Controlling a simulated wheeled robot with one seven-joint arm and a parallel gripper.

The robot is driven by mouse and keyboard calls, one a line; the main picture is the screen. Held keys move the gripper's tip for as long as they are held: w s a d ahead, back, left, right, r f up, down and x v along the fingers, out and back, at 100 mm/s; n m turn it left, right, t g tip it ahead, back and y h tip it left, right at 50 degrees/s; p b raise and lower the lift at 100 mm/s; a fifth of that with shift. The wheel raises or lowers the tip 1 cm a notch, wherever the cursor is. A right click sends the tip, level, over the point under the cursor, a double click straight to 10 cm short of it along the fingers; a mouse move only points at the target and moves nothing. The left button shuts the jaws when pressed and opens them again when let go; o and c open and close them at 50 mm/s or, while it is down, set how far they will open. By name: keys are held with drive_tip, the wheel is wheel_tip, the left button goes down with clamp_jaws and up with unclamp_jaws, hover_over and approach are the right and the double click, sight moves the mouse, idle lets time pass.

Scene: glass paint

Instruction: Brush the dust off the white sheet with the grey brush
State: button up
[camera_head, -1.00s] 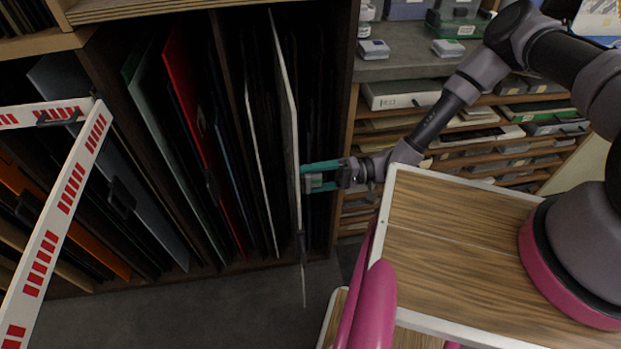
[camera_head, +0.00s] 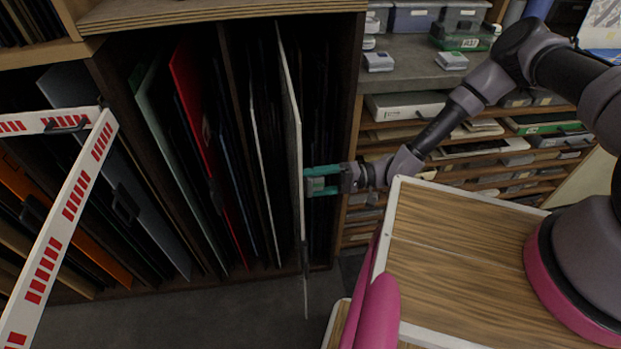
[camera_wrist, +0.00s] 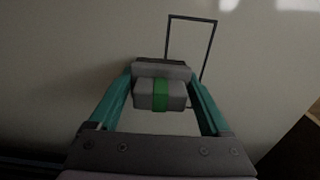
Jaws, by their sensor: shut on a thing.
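The white sheet (camera_head: 290,90) stands upright, nearly edge-on, in a slot of the dark wooden rack. It fills most of the wrist view as a pale surface (camera_wrist: 80,50). My gripper (camera_head: 312,182) is at the sheet's right face. In the wrist view its teal fingers are shut on the grey brush (camera_wrist: 146,96), a grey block with a green band. The brush's far side faces the sheet; I cannot tell if it touches. A thin dark rectangular outline (camera_wrist: 191,17) shows on the sheet behind the brush. I cannot make out dust clearly.
Red (camera_head: 190,90), green and dark panels stand in the rack to the left. A red-and-white striped bar (camera_head: 62,215) is at far left. Shelves with boxes (camera_head: 405,105) stand behind my arm. Grey floor (camera_head: 200,315) is open below the rack.

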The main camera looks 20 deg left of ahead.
drive_tip(key=shift+s+d+r, duration=0.1)
drive_tip(key=shift+s+d, duration=0.1)
drive_tip(key=shift+s, duration=0.45)
drive_tip(key=shift+s+d, duration=0.2)
drive_tip(key=shift+s, duration=0.4)
drive_tip(key=shift+c, duration=0.6)
drive_tip(key=shift+v, duration=3.05)
drive_tip(key=shift+w, duration=0.1)
drive_tip(key=v, duration=0.3)
